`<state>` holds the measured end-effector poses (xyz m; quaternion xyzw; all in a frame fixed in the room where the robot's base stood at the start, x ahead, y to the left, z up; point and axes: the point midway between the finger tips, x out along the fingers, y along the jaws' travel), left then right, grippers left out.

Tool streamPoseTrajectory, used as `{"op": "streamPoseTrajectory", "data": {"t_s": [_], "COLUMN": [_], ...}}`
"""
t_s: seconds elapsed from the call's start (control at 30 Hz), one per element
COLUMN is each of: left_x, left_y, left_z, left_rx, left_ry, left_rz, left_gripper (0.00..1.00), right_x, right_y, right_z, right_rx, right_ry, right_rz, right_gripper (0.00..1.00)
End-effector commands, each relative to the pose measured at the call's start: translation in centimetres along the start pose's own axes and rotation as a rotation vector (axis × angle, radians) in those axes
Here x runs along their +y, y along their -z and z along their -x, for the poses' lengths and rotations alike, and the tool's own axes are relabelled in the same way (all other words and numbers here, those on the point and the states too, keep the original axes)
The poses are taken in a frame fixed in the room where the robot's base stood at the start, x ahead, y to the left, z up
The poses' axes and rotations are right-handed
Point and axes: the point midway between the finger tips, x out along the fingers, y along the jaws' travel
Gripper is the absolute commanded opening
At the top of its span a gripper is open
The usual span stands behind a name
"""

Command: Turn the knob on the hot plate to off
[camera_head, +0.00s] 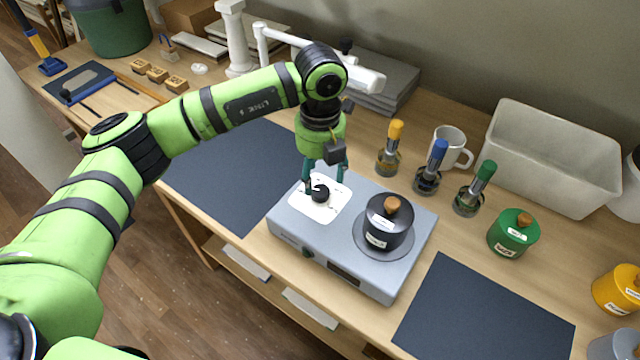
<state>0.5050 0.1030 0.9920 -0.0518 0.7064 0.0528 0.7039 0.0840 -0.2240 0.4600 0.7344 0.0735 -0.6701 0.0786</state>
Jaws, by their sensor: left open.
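The grey hot plate (285,222) sits on the wooden table. A black round knob (320,195) stands on a white square panel (327,213) on its top left. A black lidded pot (388,225) with a wooden handle stands on its round heating plate. My left gripper (326,184) is open and points down over the knob, with one teal finger to the knob's left and the other behind it to the right. I cannot tell whether either finger touches it. The knob's pointer direction is too small to tell. My right gripper is not in view.
Three burners or brushes with yellow (396,132), blue (439,153) and green (486,171) tops stand behind the hot plate. A mug (452,148), white bin (552,165) and green jar (513,234) are to the right. Dark mats (486,318) lie on both sides.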

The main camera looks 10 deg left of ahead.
Motion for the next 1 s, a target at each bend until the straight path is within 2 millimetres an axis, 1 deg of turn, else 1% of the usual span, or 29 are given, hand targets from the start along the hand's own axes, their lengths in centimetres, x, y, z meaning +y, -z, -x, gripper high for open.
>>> {"op": "streamPoseTrajectory", "data": {"t_s": [0.03, 0.1, 0.2, 0.33, 0.5, 1.0], "left_x": [0.0, 0.0, 0.0, 0.0, 0.0, 0.0], "left_y": [-0.1, 0.0, 0.1, 0.1, 0.2, 0.2], "left_z": [1.3, 2.7, 4.4, 5.8, 6.5, 6.4], "left_rx": [-0.005, -0.003, -0.001, 0.001, 0.002, 0.003], "left_ry": [0.001, 0.001, 0.000, 0.000, -0.002, -0.002], "left_rz": [-0.001, -0.001, -0.001, -0.001, -0.001, -0.001], "left_gripper": [0.61, 0.61, 0.61, 0.61, 0.61, 0.61], "right_x": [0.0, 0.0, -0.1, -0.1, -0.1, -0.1], "right_y": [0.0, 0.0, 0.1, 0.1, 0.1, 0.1], "right_z": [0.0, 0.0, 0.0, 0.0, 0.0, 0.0], "right_rx": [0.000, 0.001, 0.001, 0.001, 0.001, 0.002], "right_ry": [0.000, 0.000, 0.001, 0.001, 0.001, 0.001], "right_rz": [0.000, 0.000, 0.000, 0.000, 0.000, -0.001], "right_gripper": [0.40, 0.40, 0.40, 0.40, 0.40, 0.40]}}
